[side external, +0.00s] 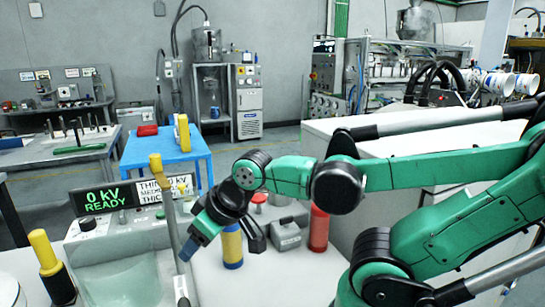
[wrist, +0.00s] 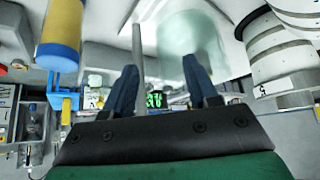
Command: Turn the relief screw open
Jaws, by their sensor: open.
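I cannot pick out the relief screw for certain in either view. My gripper (side external: 188,248) points down and left over the white bench, beside a grey rod with a yellow top (side external: 155,163). In the wrist view my gripper (wrist: 160,64) has its two dark blue fingers spread apart, with nothing held between them. A grey rod (wrist: 137,45) shows behind the gap, near the left finger. A pale green translucent block (wrist: 190,35) lies beyond the fingers; it also shows at the lower left of the side view (side external: 120,283).
A blue and yellow cylinder (side external: 232,246) stands close right of my gripper. Beyond are a grey block (side external: 286,236) and a red cylinder (side external: 319,230). A display reading "0 kV READY" (side external: 102,199) stands behind. A yellow-topped black post (side external: 50,265) is at left.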

